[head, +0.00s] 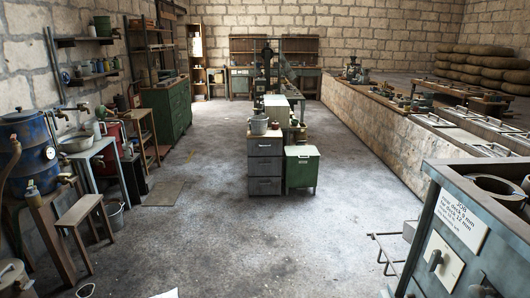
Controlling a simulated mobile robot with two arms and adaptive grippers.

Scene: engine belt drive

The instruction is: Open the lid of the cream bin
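I see no bin that is clearly cream all over. A green bin-like box (302,174) stands on the floor near the middle of the head view, right of a grey drawer cabinet. Its pale, cream-green lid (301,151) looks shut. A rounded greyish-cream object (14,278) is cut off at the lower left corner; I cannot tell whether it is a bin. Neither of my grippers is in view.
The grey drawer cabinet (264,166) carries a metal bucket (259,125). A stool (82,213) and blue barrel (28,150) stand left. A green machine with a job label (462,216) fills the lower right. The concrete floor between is mostly clear.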

